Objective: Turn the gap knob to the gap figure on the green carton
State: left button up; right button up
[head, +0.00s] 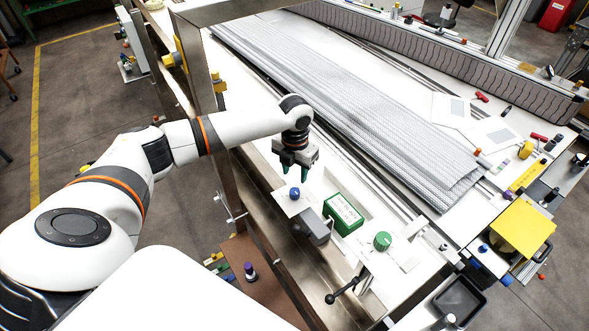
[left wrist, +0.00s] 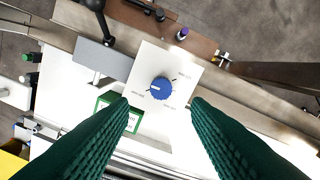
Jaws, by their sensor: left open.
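A blue knob (head: 294,193) sits on a white square plate with small markings around it. In the left wrist view the blue knob (left wrist: 160,88) has a white pointer line, and the plate (left wrist: 190,65) carries small print too fine to read. My left gripper (head: 297,175) is open, above and close to the blue knob, with nothing between its green fingers. A green carton (head: 343,214) with a white label lies just right of the plate; its figure is too small to read. A green knob (head: 382,241) is on another white plate further right. My right gripper is not in view.
A grey block (head: 312,229) stands beside the blue knob's plate, near the carton. A black-handled lever (head: 342,293) sticks out at the front. A yellow panel (head: 522,229) is at the right.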

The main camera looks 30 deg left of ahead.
aim_at(295, 191)
pick_arm(q)
jog(key=shift+a+f, duration=0.1)
jog(key=shift+f, duration=0.4)
notch_tip(295, 191, down, 8)
jog(key=b, duration=0.6)
jog(key=shift+w+r+b, duration=0.1)
jog(key=shift+b, duration=0.2)
jog(key=shift+c, duration=0.4)
jog(key=shift+r, duration=0.1)
jog(key=c, duration=0.5)
jog(key=n, duration=2.5)
jog(key=shift+r+n, duration=0.1)
jog(key=shift+n, duration=0.3)
jog(key=o, duration=0.8)
